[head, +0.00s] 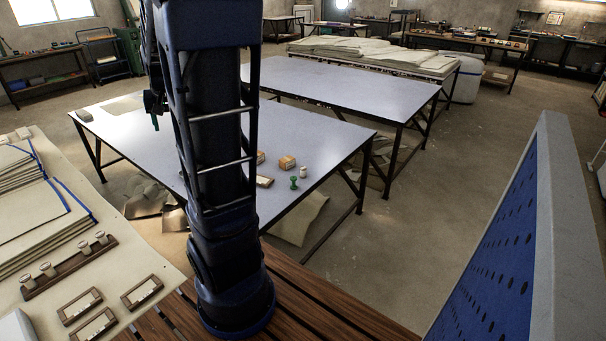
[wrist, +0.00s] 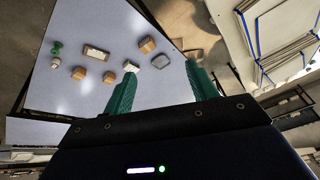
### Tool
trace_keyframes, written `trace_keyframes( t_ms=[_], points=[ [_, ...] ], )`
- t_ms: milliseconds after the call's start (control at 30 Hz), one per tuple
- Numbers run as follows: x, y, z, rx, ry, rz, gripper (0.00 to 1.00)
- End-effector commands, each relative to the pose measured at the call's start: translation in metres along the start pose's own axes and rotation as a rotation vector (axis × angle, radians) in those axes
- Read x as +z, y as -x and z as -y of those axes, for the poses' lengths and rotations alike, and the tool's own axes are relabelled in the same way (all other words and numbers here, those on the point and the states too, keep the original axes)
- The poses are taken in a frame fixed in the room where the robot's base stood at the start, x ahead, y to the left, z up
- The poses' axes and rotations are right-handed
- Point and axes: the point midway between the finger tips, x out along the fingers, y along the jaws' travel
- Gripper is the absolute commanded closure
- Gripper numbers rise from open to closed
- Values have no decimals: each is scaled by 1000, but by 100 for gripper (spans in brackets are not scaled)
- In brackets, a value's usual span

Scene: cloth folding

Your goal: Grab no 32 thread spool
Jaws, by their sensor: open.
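A green spool-like piece (head: 294,183) stands on the near blue-grey table (head: 330,140) in the head view, beside a small white spool-like piece (head: 303,172). The wrist view also shows the green piece (wrist: 57,48) and the white piece (wrist: 55,63), near the table's far left side. No number is readable, so I cannot tell which is no 32. My gripper (wrist: 160,62) has two green fingers spread apart with nothing held, above the tabletop. Its left fingertip overlaps a small pale item (wrist: 131,65) in the picture; contact cannot be told.
Wooden blocks (head: 287,162) and a framed label (head: 265,181) lie close to the spool-like pieces. At left, a bench holds folded cloth (head: 35,205), a wooden rack with several pale knobs (head: 70,266) and framed labels (head: 142,291). A blue perforated panel (head: 490,255) stands at right.

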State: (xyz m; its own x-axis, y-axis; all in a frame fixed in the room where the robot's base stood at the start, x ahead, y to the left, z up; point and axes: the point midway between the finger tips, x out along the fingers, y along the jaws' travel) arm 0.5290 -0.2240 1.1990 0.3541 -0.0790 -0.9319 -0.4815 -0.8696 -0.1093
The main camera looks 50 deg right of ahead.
Motion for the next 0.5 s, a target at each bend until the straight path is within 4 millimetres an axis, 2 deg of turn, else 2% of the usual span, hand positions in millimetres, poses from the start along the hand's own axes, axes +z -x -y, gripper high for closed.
trace_keyframes(
  t_ms=[33, 200, 367, 500],
  points=[
    [-13, -11, -11, 13, -42, 4, 42],
    [-50, -44, -49, 51, -168, 0, 42],
    [-80, -77, -91, 91, -285, -6, 42],
    [-102, -108, -134, 130, -385, -14, 42]
  ],
)
